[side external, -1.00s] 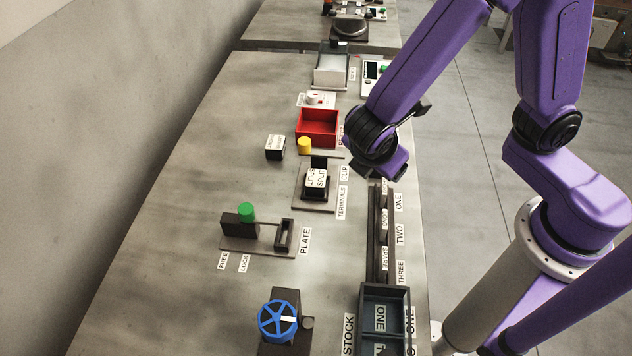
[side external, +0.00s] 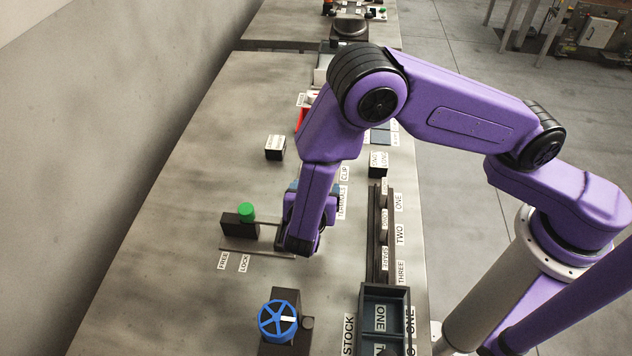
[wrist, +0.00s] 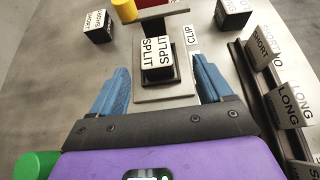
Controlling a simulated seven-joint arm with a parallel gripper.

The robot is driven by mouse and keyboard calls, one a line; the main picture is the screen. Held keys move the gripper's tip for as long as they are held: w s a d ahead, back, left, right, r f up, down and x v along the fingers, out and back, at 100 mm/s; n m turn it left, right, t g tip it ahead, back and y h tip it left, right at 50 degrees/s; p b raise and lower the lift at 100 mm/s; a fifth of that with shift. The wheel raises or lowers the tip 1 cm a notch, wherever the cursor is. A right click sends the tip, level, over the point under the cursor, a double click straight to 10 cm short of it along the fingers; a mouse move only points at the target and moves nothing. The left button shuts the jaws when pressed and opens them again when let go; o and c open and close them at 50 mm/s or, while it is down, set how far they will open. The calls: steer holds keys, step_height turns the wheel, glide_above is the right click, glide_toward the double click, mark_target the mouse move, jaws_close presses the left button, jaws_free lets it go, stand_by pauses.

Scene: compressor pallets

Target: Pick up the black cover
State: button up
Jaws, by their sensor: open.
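A black cover (wrist: 157,79) with white labels reading SPLIT sits on a grey plate (wrist: 180,92) marked CLIP in the wrist view. My gripper (wrist: 161,72) is open, with one blue finger to the left and one to the right of this cover in the picture. Gaps show on both sides, and the fingers do not appear to touch it. In the side external view my gripper (side external: 313,190) is over the terminals station and my arm hides the SPLIT cover.
Other black blocks with white labels stand around: one at left (wrist: 97,27), one at upper right (wrist: 233,12), and several in a dark rack (wrist: 245,85) at right. A yellow knob (wrist: 124,9) is behind the plate. A green knob (side external: 246,212) and blue handwheel (side external: 278,320) stand nearer the camera.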

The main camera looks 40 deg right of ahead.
steer(key=shift+w+x, duration=0.25)
steer(key=shift+x, duration=3.6)
steer(key=shift+a+r, duration=0.15)
steer(key=shift+a, duration=0.1)
steer(key=c, duration=1.1)
